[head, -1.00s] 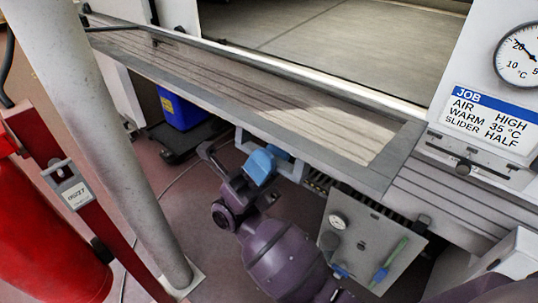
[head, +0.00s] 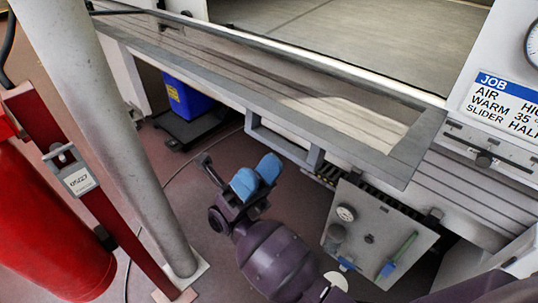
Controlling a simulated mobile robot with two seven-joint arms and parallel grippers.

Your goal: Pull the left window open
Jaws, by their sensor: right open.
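The window (head: 404,166) is a clear pane in a grey frame. It slants outward in front of the tunnel opening, and slats show through it. A grey bar handle (head: 284,147) is on its lower front edge. My right gripper (head: 258,175), purple with two blue fingers, is just below and left of the handle in the picture. It is open, with a gap between the fingers, and holds nothing. It looks apart from the handle. My left gripper is not in view.
A white post (head: 115,140) and a red cylinder (head: 50,225) stand at left. A blue bin (head: 187,102) sits under the bench. A grey panel with a gauge (head: 375,235) hangs right of my gripper. A job sign (head: 505,105) is at right.

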